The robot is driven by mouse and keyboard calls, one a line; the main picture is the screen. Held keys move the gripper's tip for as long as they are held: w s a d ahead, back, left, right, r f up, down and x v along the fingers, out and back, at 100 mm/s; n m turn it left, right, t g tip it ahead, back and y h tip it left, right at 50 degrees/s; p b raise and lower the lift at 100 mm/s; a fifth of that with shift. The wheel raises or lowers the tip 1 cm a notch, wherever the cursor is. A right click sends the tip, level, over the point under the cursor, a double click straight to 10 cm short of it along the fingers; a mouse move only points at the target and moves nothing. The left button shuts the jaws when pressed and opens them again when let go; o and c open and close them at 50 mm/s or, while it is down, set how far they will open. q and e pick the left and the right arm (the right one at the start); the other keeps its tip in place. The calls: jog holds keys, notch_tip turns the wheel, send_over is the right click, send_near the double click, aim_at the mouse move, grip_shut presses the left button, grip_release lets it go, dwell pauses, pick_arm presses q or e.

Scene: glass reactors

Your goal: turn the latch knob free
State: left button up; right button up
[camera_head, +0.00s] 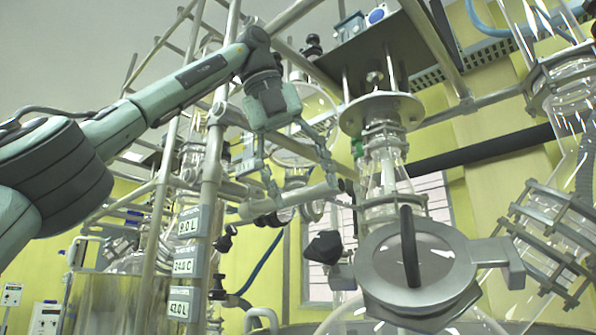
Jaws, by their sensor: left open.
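The latch knob (323,247) is a black lobed knob at the left side of a round metal hatch lid (450,290). The lid has a window and a dark curved handle (409,247) across it, and a hinge bracket at its right. The lid looks closed on the glass vessel below. My left gripper (303,186) comes in from the upper left, fingers pointing down and spread apart. It is open and empty, above and slightly left of the knob in the picture, apart from it. My right gripper is not in view.
A vertical glass column (383,165) with a metal flange rises behind the lid. Metal frame pipes and a post with display labels (185,264) stand at left. A horizontal pipe fitting (258,208) lies behind the fingers. Clamped glassware (560,225) fills the right.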

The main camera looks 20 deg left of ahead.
pick_arm(q)
jog(key=shift+v, duration=0.95)
